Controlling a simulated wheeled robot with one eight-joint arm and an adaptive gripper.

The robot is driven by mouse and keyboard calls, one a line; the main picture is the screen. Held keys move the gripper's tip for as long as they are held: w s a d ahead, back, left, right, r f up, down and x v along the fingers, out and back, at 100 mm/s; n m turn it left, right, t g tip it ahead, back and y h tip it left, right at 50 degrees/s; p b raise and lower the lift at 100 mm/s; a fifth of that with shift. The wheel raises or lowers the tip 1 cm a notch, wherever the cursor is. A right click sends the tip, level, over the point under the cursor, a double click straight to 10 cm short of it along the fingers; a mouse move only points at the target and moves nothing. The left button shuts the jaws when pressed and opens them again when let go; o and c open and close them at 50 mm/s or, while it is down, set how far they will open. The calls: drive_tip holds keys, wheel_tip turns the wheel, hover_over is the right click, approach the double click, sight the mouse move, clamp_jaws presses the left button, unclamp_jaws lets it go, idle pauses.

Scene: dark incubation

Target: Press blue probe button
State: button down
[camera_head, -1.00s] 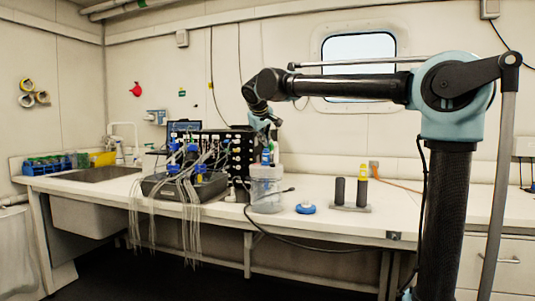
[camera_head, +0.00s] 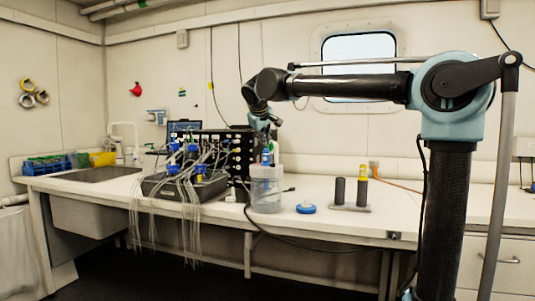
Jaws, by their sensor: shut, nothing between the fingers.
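A clear jar (camera_head: 266,190) with a pale lid stands on the bench in the middle of the view. A small blue part (camera_head: 266,157), apparently the probe top with its button, rises from the lid. My gripper (camera_head: 270,137) points down from my arm's wrist, directly above or slightly behind the blue part. Its fingers are shut and hold nothing. The fingertips are small here, and I cannot tell whether they touch the blue part.
Left of the jar, a dark box (camera_head: 187,186) carries blue-capped bottles and many tubes, with a black panel (camera_head: 240,150) behind. A blue disc (camera_head: 305,208) and a stand with two dark cylinders (camera_head: 350,209) sit to the right. A dark cable crosses the bench front.

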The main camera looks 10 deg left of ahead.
drive_tip(key=shift+f, duration=0.1)
drive_tip(key=shift+s+f, duration=0.1)
drive_tip(key=shift+f, duration=0.2)
drive_tip(key=shift+f, duration=0.25)
idle(0.6)
drive_tip(key=shift+r, duration=0.7)
drive_tip(key=shift+r, duration=0.1)
drive_tip(key=shift+r, duration=2.9)
